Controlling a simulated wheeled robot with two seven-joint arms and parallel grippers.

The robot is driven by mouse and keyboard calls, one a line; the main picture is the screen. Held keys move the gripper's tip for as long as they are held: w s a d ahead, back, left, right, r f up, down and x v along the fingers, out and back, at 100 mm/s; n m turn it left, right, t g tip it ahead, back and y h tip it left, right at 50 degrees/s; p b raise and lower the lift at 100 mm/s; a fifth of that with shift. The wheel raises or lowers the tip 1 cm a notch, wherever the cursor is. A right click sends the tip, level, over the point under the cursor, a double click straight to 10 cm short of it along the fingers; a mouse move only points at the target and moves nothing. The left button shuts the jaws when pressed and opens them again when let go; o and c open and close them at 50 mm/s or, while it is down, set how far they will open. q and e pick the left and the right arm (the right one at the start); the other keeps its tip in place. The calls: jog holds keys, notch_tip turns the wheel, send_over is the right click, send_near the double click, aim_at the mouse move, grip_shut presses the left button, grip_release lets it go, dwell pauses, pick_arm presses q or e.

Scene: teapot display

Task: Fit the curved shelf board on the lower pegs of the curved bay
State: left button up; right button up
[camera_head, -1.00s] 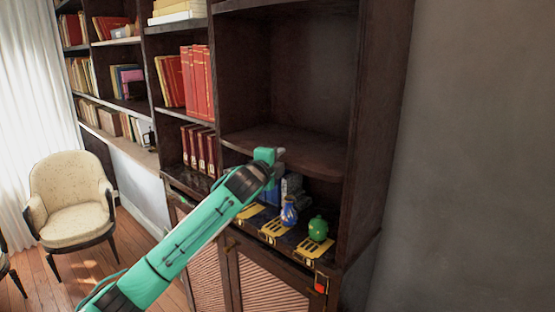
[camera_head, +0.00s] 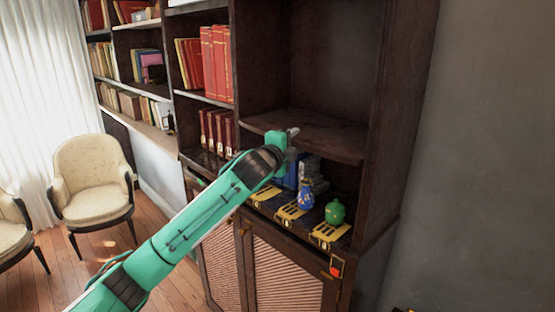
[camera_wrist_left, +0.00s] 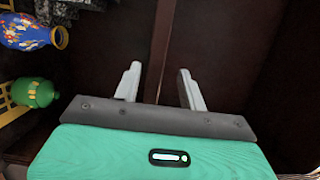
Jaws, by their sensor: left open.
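The dark brown curved shelf board (camera_head: 325,137) lies across the curved bay of the bookcase, its rounded front edge facing out. It looks roughly level. The pegs are hidden, so I cannot tell how it sits on them. My left gripper (camera_head: 292,134) is at the board's front edge, left of its middle. In the left wrist view the gripper (camera_wrist_left: 160,87) is open, its two pale fingers apart over dark brown wood with a thin seam. I cannot tell whether the fingers touch the board. My right gripper is out of view.
Red books (camera_head: 215,62) fill the bay to the left. A cream chair (camera_head: 92,180) stands at far left.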

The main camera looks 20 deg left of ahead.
pick_arm(q)
jog(key=s+a+b, duration=0.1)
jog(key=s+b, duration=0.3)
jog(key=s, duration=0.5)
jog(key=shift+s, duration=0.35)
jog(key=shift+a, duration=0.1)
